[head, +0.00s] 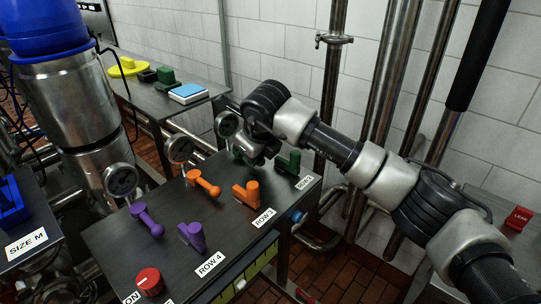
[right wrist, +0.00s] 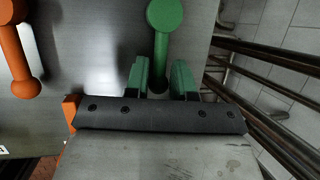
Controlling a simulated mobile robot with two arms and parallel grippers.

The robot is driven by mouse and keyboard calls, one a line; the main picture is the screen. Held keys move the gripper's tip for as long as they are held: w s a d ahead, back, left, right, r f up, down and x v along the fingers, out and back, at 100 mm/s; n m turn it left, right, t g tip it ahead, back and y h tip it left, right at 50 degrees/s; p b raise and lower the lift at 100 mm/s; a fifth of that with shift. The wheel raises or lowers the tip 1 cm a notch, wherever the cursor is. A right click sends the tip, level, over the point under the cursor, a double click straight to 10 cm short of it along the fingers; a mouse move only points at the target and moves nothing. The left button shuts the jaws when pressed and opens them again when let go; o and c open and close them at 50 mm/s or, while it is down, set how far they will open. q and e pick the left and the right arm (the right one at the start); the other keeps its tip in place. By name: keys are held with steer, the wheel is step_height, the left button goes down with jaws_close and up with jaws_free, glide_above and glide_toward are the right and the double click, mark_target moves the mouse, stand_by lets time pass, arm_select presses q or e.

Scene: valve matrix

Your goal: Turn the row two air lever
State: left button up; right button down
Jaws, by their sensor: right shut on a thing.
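The row two air lever is green. In the right wrist view its round hub (right wrist: 164,14) is at the top and its arm (right wrist: 160,50) points down toward my gripper. My right gripper (right wrist: 160,82) is shut on the lever's lower end, with a finger on each side. In the head view my right gripper (head: 250,155) is at the green lever (head: 238,154), which is mostly hidden behind it. A green block-shaped handle (head: 289,162) stands beside it, near the row label (head: 304,182). My left gripper is not in view.
Orange levers (head: 204,183) and purple levers (head: 147,220) stand on the same dark panel (head: 215,215), with gauges (head: 180,148) behind. A red knob (head: 149,281) is at the near corner. Vertical pipes (head: 335,70) rise behind my right arm.

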steer(key=shift+a, duration=0.1)
stand_by(0.3)
steer(key=c, duration=1.1)
jaws_free()
steer(key=shift+s, duration=0.1)
steer(key=b+v, duration=0.2)
steer(key=v, duration=0.9)
steer(key=shift+a, duration=0.1)
